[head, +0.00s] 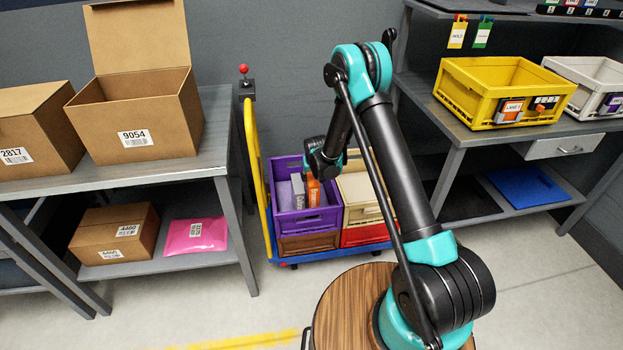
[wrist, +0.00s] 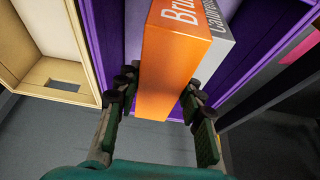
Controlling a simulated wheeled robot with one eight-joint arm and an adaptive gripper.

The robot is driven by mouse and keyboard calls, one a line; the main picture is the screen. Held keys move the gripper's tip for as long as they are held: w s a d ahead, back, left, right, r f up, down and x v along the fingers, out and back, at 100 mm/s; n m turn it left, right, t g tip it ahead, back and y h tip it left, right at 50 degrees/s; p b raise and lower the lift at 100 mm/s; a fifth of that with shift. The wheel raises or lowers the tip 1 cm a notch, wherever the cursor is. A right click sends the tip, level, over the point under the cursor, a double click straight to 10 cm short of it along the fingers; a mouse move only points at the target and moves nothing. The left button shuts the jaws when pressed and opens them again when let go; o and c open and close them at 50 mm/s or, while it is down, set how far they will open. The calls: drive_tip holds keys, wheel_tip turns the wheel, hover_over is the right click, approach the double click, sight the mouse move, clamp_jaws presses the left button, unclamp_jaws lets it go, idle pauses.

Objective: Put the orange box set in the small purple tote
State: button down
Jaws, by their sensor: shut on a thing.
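In the head view my gripper (head: 316,172) is partly hidden by my arm. The purple tote (head: 310,222) stands on a cart and holds a lavender box and a grey item. Purple walls (wrist: 262,60) surround the box in the wrist view. I cannot tell whether the box touches the tote's floor.
The cart's yellow handle (head: 256,170) rises at the left. A bench with cardboard boxes (head: 137,115) is left; a shelf with a yellow bin (head: 480,100) is right.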

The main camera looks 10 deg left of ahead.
drive_tip(key=shift+f, duration=0.6)
drive_tip(key=c, duration=1)
unclamp_jaws()
drive_tip(key=shift+o, duration=0.2)
drive_tip(key=shift+r, duration=0.1)
